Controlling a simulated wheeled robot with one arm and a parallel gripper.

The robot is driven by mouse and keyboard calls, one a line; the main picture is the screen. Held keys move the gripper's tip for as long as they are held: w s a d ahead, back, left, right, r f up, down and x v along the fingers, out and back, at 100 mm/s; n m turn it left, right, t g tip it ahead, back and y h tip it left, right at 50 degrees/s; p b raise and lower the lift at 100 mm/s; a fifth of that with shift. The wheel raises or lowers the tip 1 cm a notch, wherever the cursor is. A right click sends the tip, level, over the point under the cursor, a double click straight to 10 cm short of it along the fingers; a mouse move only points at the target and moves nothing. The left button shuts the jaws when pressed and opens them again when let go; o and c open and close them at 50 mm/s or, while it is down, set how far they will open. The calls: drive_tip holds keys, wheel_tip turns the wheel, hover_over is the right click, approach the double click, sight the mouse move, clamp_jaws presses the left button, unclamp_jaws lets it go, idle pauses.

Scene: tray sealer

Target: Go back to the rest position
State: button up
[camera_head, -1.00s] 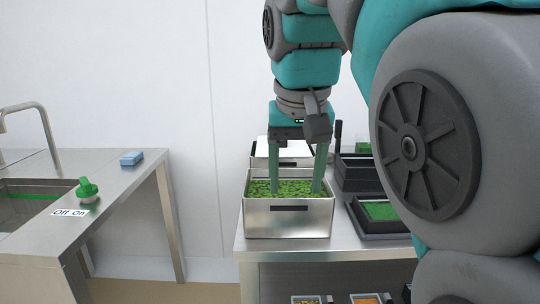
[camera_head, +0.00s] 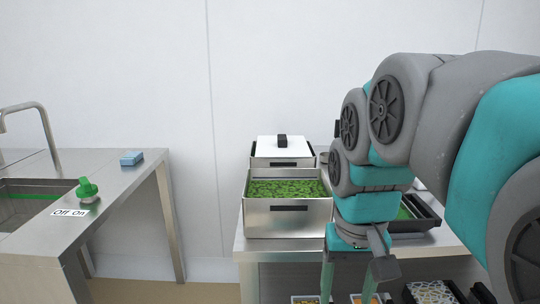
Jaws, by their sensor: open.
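My gripper (camera_head: 346,279) points down in front of the steel table's front edge, at the lower middle right of the picture. Its two green fingers stand apart and nothing shows between them. Their tips reach the bottom edge of the picture, so the ends are partly cut off. My arm comes in from the right and covers much of the table's right side. A steel bin (camera_head: 262,218) filled with green pieces stands on the table to the left of my gripper.
Behind the bin stands a second container with a white lid (camera_head: 281,148) and black knob. A black tray (camera_head: 426,215) is partly hidden by my arm. Small containers (camera_head: 305,299) sit below the table. At left are a sink counter (camera_head: 120,190), green knob (camera_head: 86,188) and blue sponge (camera_head: 132,158).

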drive_tip(key=s+d+f+g, duration=0.2)
drive_tip(key=s+d+f, duration=0.1)
drive_tip(key=s+f, duration=1.1)
wheel_tip(320, 180, down, 2)
drive_tip(key=shift+s+n, duration=0.2)
drive_tip(key=shift+n, duration=0.1)
